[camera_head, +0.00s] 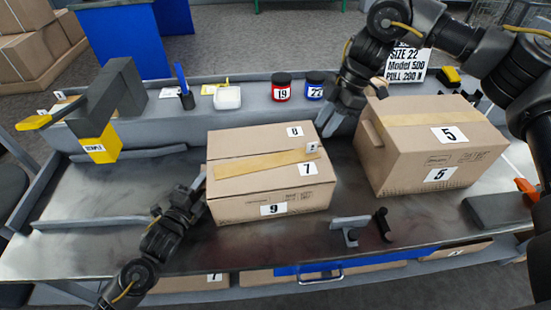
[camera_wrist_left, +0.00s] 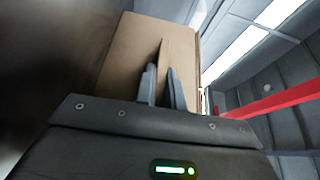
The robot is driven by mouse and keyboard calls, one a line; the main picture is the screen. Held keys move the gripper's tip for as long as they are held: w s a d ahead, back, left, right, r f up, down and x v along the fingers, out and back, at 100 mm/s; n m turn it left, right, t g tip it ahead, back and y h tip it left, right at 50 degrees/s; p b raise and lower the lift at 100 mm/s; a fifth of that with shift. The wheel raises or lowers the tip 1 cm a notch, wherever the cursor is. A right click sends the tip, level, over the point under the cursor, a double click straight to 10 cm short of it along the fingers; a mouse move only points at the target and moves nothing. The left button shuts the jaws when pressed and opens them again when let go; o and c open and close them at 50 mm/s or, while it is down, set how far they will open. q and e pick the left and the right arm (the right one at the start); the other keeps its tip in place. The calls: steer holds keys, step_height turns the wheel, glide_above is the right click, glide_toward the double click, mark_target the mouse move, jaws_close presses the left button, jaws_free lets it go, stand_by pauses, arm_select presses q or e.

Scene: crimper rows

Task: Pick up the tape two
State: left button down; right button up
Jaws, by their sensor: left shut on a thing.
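The middle cardboard box (camera_head: 235,200) stands closed on the workbench, with labels 7, 8 and 9. A tan tape strip (camera_head: 262,163) runs across its top, with a small label at its right end that I cannot read clearly. My left gripper (camera_head: 199,182) is at the box's left edge, by the strip's left end. In the left wrist view its fingers (camera_wrist_left: 163,88) are shut on a thin brown piece against the box (camera_wrist_left: 130,55), which looks like the tape's end. My right gripper (camera_head: 325,127) looks open and empty beside the box's back right corner.
A second taped box (camera_head: 410,160) labelled 5 stands to the right. A yellow and grey fixture (camera_head: 97,145) stands at left. Red (camera_head: 281,88) and blue (camera_head: 315,86) jars and a white dish (camera_head: 227,98) line the back shelf. Small grey stands (camera_head: 349,228) sit at the front.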

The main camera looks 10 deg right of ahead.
mark_target(313, 144)
steer(key=shift+x, duration=3.7)
steer(key=shift+d, duration=0.1)
jaws_close()
